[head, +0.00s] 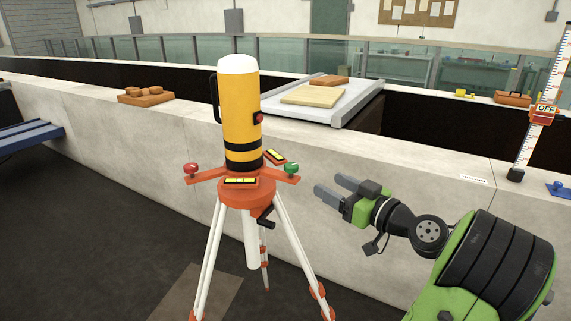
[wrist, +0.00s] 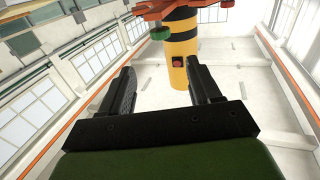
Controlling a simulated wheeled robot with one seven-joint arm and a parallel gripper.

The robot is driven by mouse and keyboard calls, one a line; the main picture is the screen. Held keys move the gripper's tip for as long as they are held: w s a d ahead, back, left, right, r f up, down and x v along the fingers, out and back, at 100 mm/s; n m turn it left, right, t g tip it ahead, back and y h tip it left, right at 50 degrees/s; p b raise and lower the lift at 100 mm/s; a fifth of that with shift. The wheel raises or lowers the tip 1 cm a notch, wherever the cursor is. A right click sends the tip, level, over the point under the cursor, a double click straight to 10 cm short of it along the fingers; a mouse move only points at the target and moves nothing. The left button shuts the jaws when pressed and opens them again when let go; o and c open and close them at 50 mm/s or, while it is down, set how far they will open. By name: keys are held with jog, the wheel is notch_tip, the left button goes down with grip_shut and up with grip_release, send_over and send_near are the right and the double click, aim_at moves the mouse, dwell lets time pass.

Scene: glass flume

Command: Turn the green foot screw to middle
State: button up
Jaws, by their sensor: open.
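The green foot screw (head: 291,168) is a small green knob on the right arm of the orange tripod head (head: 246,190). In the wrist view the green foot screw (wrist: 160,33) shows near the top, ahead of the fingers. A red foot screw (head: 191,168) sits on the left arm. A yellow and black cylindrical instrument (head: 238,110) stands upright on the head. My gripper (head: 332,189) is open and empty, right of and slightly below the green screw, apart from it. The wrist view also shows its two spread fingers (wrist: 162,88).
White tripod legs (head: 207,260) stand on the dark floor. A concrete wall (head: 400,170) runs behind. A pale board (head: 313,96) lies on a grey slab on the wall. A measuring staff (head: 541,110) with an OFF sign stands at right.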

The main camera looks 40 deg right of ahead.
aim_at(286, 164)
jog(key=w+p, duration=0.1)
jog(key=w, duration=0.4)
jog(key=w+p, duration=0.1)
jog(key=w, duration=0.4)
jog(key=w+p, duration=0.1)
jog(key=w, duration=0.4)
jog(key=shift+w+a, duration=0.25)
jog(key=shift+w, duration=0.15)
jog(key=c, duration=1)
jog(key=shift+f+h+b, duration=0.1)
jog(key=shift+h+b, duration=0.25)
jog(key=shift+h, duration=0.05)
